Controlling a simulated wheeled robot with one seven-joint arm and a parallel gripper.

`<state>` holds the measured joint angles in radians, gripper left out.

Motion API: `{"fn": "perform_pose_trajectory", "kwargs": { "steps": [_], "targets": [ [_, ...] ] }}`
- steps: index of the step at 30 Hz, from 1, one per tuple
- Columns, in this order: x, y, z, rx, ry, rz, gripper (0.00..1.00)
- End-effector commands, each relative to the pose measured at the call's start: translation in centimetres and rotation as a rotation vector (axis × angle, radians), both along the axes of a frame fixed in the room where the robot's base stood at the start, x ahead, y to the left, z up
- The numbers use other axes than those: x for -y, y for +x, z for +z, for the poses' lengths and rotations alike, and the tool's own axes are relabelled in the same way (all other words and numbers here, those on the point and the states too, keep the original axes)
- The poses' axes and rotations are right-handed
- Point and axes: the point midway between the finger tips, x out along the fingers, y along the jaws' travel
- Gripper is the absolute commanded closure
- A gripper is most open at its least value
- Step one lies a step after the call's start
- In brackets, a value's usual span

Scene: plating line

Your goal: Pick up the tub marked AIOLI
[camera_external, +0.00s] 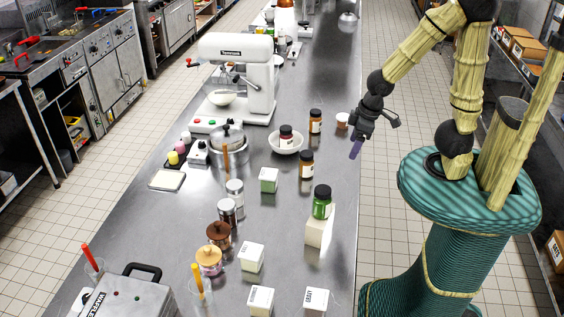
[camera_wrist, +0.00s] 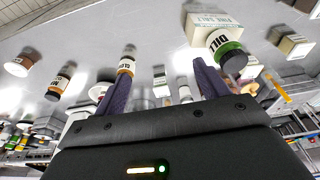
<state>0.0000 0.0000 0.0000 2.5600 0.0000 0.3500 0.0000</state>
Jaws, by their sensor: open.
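I cannot read the word AIOLI on anything in either view. What looks like the same tub shows at the left of the wrist view (camera_wrist: 20,63), with no legible marking. My gripper (camera_external: 356,150) is beside the counter's right edge, nearer the external camera than this tub and right of the amber jars. Its two purple fingers stand apart with nothing between them in the wrist view (camera_wrist: 161,72).
Amber jars (camera_external: 306,165) (camera_external: 315,121) and a bowl holding another jar (camera_external: 285,148) are left of my gripper. A green DILL jar (camera_external: 322,203) stands on a pale box (camera_external: 318,233). A mixer (camera_external: 240,80), pots and white boxes crowd the counter. Bare counter (camera_external: 335,165) lies beside the jars.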

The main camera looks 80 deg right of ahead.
Motion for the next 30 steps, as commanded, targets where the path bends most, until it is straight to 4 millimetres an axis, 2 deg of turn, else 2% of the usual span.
{"fn": "perform_pose_trajectory", "kwargs": {
  "steps": [16, 20, 28, 30],
  "targets": [
    [0.0, 0.0, 0.2, 0.001, 0.0, 0.0, 0.24],
    [0.0, 0.1, 1.4, 0.005, 0.0, 0.0, 0.24],
    [0.0, 0.1, 5.2, 0.006, 0.0, 0.0, 0.24],
    [-0.1, 0.2, 4.6, -0.012, -0.02, 0.035, 0.24]
  ]
}}
